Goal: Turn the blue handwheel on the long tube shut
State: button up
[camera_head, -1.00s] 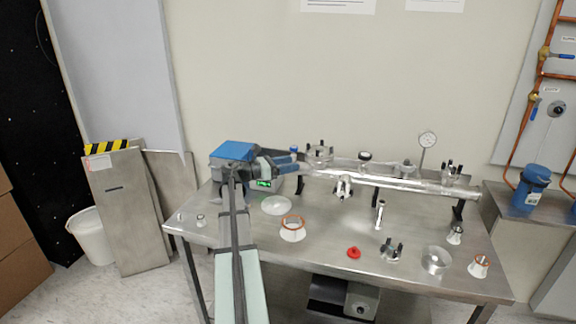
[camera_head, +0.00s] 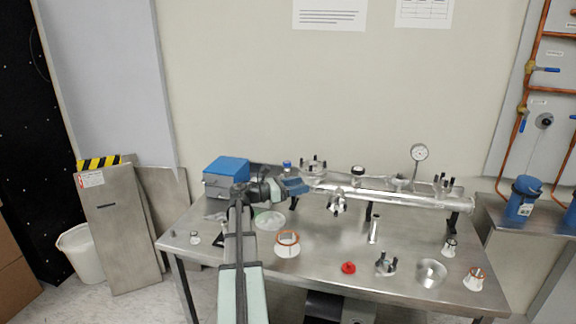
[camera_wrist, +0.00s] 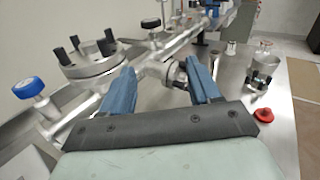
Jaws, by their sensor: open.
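The blue handwheel (camera_head: 287,163) sits on a small valve at the left end of the long metal tube (camera_head: 405,198). In the wrist view the handwheel (camera_wrist: 28,88) is at the far left, on a silver stem, and the tube (camera_wrist: 180,42) runs away to the upper right. My gripper (camera_head: 299,187) is just in front and slightly right of the handwheel. In the wrist view its blue fingers (camera_wrist: 160,72) are wide apart, with tube fittings visible between and beyond them. The handwheel lies outside the fingers, to the left. Whether a finger touches the fittings cannot be told.
A bolted flange (camera_wrist: 92,58) stands between the handwheel and my left finger. A blue-topped box (camera_head: 227,170) is left of the tube. A dial gauge (camera_head: 419,153) rises behind it. A copper-ringed cone (camera_head: 288,245), a red cap (camera_head: 348,268) and a glass dish (camera_head: 431,272) stand in front.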

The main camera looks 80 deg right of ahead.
jog(key=n+t+h, duration=0.2)
jog(key=h, duration=0.1)
jog(key=n+t+h, duration=0.5)
jog(key=n+t, duration=0.1)
jog(key=t, duration=0.4)
send_near(289, 162)
jog(key=d, duration=0.7)
jog(key=s+d, duration=0.1)
jog(key=d, duration=0.3)
jog(key=shift+d+f, duration=0.1)
jog(key=shift+f, duration=0.15)
jog(key=shift+c, duration=0.3)
jog(key=c, duration=0.9)
